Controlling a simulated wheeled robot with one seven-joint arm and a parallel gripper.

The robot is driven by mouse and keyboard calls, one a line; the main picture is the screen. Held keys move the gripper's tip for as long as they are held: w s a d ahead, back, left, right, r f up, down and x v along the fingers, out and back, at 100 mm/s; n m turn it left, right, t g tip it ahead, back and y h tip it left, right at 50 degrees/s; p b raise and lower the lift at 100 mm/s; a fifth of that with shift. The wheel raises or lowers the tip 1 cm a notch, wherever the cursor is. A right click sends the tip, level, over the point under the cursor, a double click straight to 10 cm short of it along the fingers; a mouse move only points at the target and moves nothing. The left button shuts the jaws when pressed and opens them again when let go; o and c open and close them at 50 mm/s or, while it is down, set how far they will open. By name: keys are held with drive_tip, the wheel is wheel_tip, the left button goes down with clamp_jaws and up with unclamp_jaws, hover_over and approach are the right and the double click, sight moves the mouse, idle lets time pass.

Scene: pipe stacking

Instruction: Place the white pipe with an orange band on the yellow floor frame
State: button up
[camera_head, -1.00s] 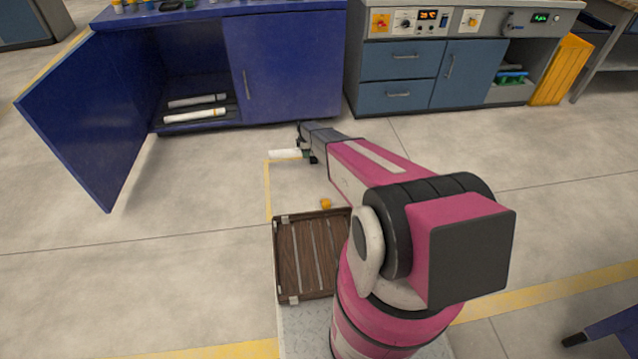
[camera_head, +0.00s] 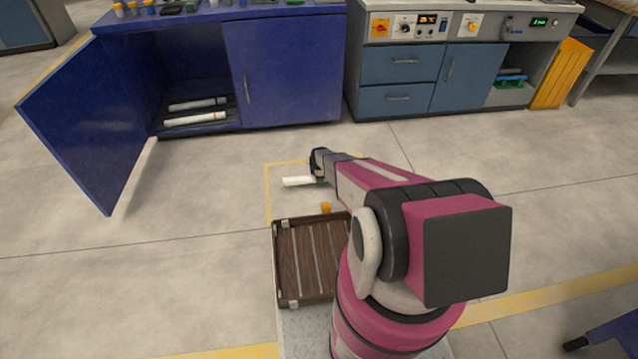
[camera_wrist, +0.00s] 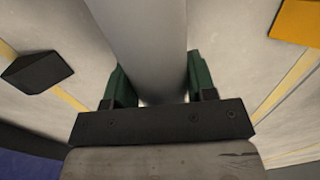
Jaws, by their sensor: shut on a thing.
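A white pipe (camera_head: 298,181) is in my gripper (camera_head: 320,174), pointing left over the floor. In the wrist view, the pale pipe (camera_wrist: 150,45) runs between the green fingers of my gripper (camera_wrist: 160,88), which are shut on it. No orange band shows on the visible part of this pipe. The yellow floor frame (camera_head: 267,198) is a thin painted outline; the pipe is above its inside, near its far left corner. My arm hides the frame's right part. Yellow lines also show in the wrist view (camera_wrist: 290,82).
A small orange object (camera_head: 325,207) lies below the pipe. A brown slatted tray (camera_head: 276,262) sits nearer me. Floor to the left is clear.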

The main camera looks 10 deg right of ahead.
drive_tip(key=shift+f, duration=1.75)
drive_tip(key=shift+f, duration=0.2)
drive_tip(key=o, duration=1.1)
drive_tip(key=shift+c, duration=0.2)
drive_tip(key=shift+r, duration=0.1)
wheel_tip(320, 180, up, 12)
drive_tip(key=shift+f, duration=0.1)
drive_tip(key=s+r+m, duration=0.9)
drive_tip(key=s+r, duration=0.9)
drive_tip(key=r, duration=0.3)
drive_tip(key=s+r+m, duration=0.9)
drive_tip(key=s+r, duration=1)
drive_tip(key=r, duration=0.2)
drive_tip(key=shift+r, duration=0.35)
